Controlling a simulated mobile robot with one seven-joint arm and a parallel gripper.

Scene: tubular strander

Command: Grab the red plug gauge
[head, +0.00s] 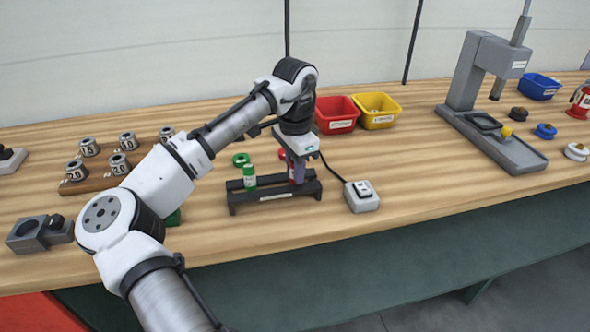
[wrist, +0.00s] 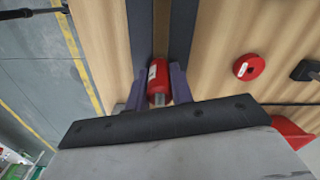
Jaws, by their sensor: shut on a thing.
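The red plug gauge (wrist: 158,78) stands between the two purple fingers of my gripper (wrist: 157,92) in the wrist view. My gripper is shut on it, and its metal end points toward the palm. In the head view my gripper (head: 298,170) reaches down to the right part of a black rack (head: 240,203), and only a little red of the gauge shows beside the fingers. Whether the gauge still sits in the rack cannot be told. A green gauge (head: 249,178) stands in the rack to the left.
A green ring (head: 241,159) lies behind the rack, and a red ring (wrist: 249,67) shows in the wrist view. A grey switch box (head: 361,196) is close on the right. Red (head: 337,114) and yellow (head: 377,110) bins stand behind. A grey press (head: 480,100) is farther right.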

